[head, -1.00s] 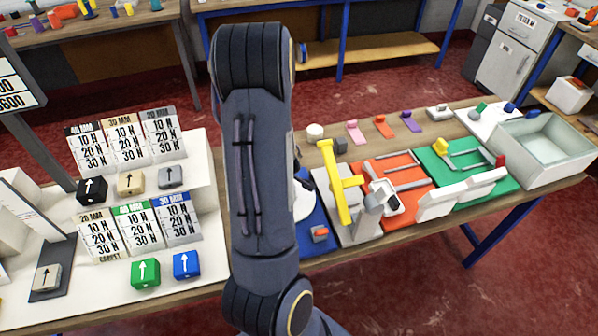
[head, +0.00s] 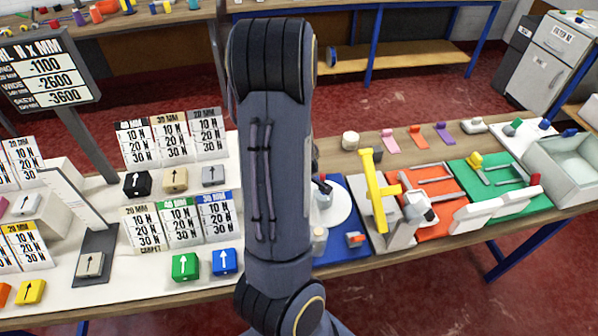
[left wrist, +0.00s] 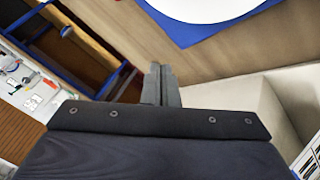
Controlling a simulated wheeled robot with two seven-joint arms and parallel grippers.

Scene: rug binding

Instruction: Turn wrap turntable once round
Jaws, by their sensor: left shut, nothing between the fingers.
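The wrap turntable, a white round disc (head: 334,214) on a blue mat (head: 352,190), stands right of the large dark arm in the head view. The arm hides its left part. A small dark knob with a red part (head: 322,184) shows at the disc by the arm's edge. In the left wrist view the disc (left wrist: 208,6) and blue mat (left wrist: 205,36) are cut off at the top. My left gripper (left wrist: 160,72) is shut and empty, with its tips apart from the mat in the picture. My right gripper is not in view.
Right of the turntable are a grey stand with a yellow handle (head: 376,195), an orange mat (head: 462,216), a green mat (head: 520,200) and a pale bin (head: 575,165). Left are label cards and arrow blocks, including a green block (head: 185,266) and a blue block (head: 224,261).

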